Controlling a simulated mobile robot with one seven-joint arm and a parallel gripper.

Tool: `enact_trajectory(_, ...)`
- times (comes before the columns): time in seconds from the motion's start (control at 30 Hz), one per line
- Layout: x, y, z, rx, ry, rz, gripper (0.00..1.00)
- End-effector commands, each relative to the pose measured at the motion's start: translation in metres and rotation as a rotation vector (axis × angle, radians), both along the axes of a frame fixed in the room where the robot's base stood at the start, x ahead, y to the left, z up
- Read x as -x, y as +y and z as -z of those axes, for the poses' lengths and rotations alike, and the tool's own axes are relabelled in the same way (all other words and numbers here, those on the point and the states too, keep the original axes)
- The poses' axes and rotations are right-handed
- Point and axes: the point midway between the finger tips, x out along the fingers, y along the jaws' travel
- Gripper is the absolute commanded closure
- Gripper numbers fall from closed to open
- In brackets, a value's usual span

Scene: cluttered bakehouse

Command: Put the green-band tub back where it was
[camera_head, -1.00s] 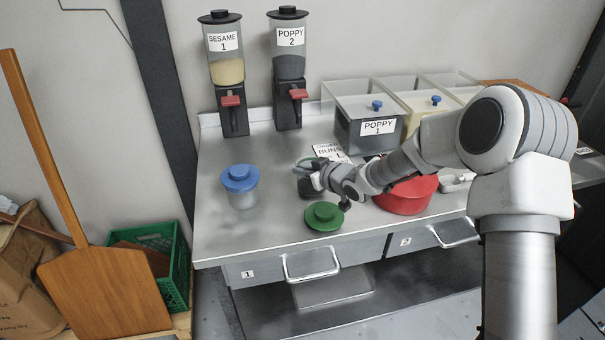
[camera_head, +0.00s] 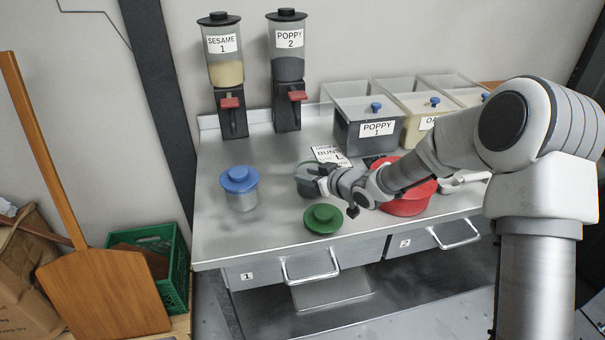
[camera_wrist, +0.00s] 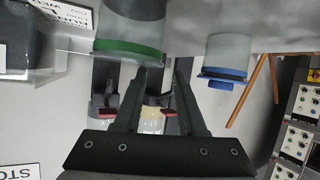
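The green-band tub (camera_head: 303,182) is clear and stands upright on the steel counter, beside the card. In the wrist view, which is upside down, the tub (camera_wrist: 130,28) shows its green band (camera_wrist: 128,48) at the rim. A green lid (camera_head: 323,218) lies on the counter in front of it. My gripper (camera_head: 322,180) is just right of the tub, partly overlapping it in the head view. In the wrist view my gripper (camera_wrist: 162,72) has its fingers apart with nothing between them; the tub is beyond and to one side of the fingertips.
A blue-lidded tub (camera_head: 241,190) stands to the left, a red bowl (camera_head: 407,200) under my forearm to the right. A printed card (camera_head: 331,155), seed dispensers (camera_head: 229,95) and clear bins (camera_head: 366,110) are behind. The counter's left front is clear.

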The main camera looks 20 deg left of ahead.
Motion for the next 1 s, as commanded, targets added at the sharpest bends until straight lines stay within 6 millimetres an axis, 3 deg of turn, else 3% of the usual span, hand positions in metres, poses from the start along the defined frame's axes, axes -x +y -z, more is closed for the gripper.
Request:
enact_trajectory(0.2,0.024,-0.037,-0.023,0.000,-0.003,0.003,0.60)
enact_trajectory(0.47,0.044,-0.062,-0.036,0.000,-0.002,0.000,0.60)
enact_trajectory(0.8,0.045,-0.070,-0.040,0.015,-0.004,0.013,0.60)
enact_trajectory(0.87,0.043,-0.078,-0.044,0.045,-0.007,0.039,0.60)
enact_trajectory(1.0,0.039,-0.118,-0.065,0.166,-0.011,0.162,0.60)
